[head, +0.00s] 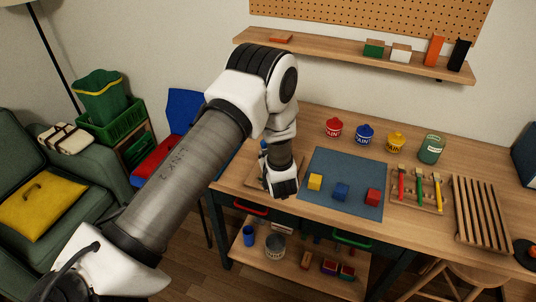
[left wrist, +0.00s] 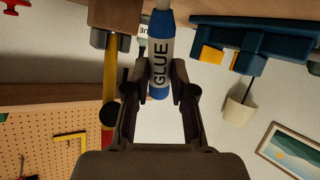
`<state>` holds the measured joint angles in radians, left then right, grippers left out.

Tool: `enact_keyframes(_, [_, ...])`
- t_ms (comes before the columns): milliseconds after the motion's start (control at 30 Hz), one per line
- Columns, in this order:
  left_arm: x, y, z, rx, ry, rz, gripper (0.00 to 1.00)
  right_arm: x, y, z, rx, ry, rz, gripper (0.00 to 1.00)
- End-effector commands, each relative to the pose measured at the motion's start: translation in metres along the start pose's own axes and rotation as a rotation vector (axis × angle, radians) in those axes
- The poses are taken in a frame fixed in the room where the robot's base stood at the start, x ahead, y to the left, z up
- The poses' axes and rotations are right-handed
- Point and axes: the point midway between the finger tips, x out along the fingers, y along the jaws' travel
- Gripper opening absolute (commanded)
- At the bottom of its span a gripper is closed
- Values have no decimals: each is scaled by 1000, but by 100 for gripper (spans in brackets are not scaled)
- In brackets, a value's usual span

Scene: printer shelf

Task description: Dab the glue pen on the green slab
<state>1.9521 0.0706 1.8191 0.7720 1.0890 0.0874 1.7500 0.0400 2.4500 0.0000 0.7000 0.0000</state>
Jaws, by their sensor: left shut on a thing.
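My left gripper (head: 283,190) is over the left part of the workbench, beside the blue mat. In the left wrist view my left gripper (left wrist: 160,92) is shut on the glue pen (left wrist: 160,60), a blue and white tube lettered GLUE. The pen's pale narrow end runs out of the top edge of that view. In the head view the pen is mostly or wholly hidden by the gripper and arm. My right gripper is not in view.
The blue mat (head: 345,205) bears yellow, blue and red cubes. Paint pots (head: 365,134) and a green jar (head: 431,149) stand behind it. A tool rack (head: 418,203) and slatted rack (head: 480,212) are at right. The wall shelf (head: 340,55) overhangs the bench's back.

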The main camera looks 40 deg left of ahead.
Motion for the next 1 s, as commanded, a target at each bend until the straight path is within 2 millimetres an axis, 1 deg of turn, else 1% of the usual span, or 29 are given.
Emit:
enact_keyframes(567, [3, -1, 7, 0, 0, 0, 0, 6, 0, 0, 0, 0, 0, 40])
enact_keyframes(1000, [3, -2, 7, 0, 0, 0, 0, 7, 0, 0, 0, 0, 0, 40])
